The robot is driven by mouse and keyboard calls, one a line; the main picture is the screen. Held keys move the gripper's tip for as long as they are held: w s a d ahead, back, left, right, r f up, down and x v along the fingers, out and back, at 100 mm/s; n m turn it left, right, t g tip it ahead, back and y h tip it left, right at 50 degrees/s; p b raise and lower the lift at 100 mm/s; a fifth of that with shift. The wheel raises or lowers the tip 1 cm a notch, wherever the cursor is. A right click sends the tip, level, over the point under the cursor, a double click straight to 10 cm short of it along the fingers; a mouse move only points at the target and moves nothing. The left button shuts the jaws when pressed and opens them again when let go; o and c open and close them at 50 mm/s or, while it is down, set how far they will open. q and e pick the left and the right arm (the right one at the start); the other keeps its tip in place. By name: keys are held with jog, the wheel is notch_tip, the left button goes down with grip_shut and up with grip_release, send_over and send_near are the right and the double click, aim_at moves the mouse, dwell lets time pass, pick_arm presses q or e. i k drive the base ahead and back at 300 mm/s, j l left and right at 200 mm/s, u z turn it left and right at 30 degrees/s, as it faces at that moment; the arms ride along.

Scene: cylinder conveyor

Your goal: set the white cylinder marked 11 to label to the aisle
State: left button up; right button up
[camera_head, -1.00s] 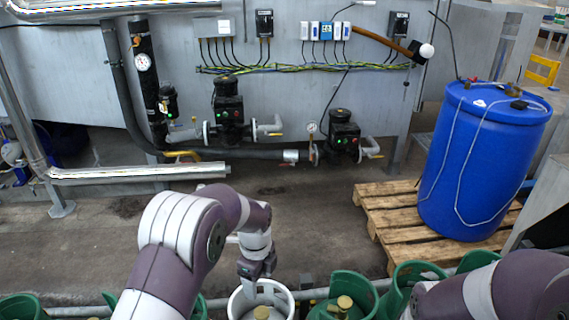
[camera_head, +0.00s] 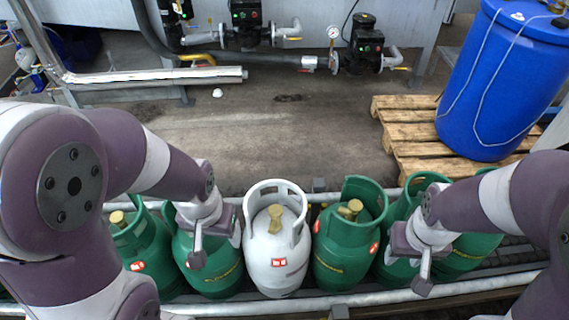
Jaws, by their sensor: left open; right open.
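The white cylinder (camera_head: 275,240) stands upright in the row, in the middle of the head view. Its open collar and brass valve (camera_head: 275,214) show on top. A small red-and-white label (camera_head: 279,262) faces me; its number is too small to read surely. My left gripper (camera_head: 197,258) is open and empty, left of the white cylinder and in front of a green cylinder (camera_head: 215,278). My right gripper (camera_head: 422,286) is open and empty, further right, in front of other green cylinders. Both grippers are apart from the white cylinder.
A green cylinder (camera_head: 345,240) stands close on the right of the white one; several more fill the row. A metal rail (camera_head: 375,299) runs along the near side. Behind lie bare floor (camera_head: 270,130), a wooden pallet (camera_head: 405,128) and a blue drum (camera_head: 495,85).

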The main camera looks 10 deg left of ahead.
aim_at(276, 251)
jog(key=j+z, duration=0.25)
jog(key=z, duration=0.15)
jog(key=i+j+z, duration=0.1)
jog(key=j+z, duration=0.2)
jog(key=z, duration=0.15)
jog(key=j+z, duration=0.4)
jog(key=l, duration=0.1)
